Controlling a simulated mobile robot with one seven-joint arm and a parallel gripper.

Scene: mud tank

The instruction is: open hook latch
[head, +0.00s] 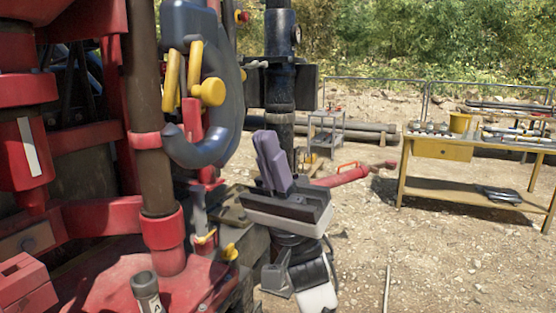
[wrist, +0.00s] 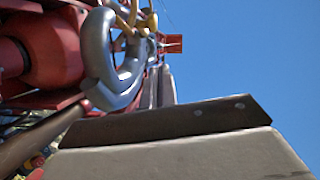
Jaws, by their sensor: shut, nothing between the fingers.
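A large blue-grey hook (head: 230,110) hangs in front of the red rig at the upper left of the head view. Yellow latch bars (head: 172,82) and a yellow round knob (head: 208,92) sit at the hook's throat. I cannot tell whether the latch closes the throat. The hook (wrist: 105,65) also shows at the upper left of the wrist view, with yellow parts (wrist: 128,18) at the top. My gripper (head: 268,142) is shut and empty, fingers pointing up. In the head view it appears below and right of the hook, with a visible gap in the picture.
A brown vertical pipe (head: 153,110) and red rig frame (head: 100,220) stand at the left. A black post (head: 280,60) rises behind my gripper. A wooden workbench (head: 445,152) with tools stands at the right. Open gravel ground lies between.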

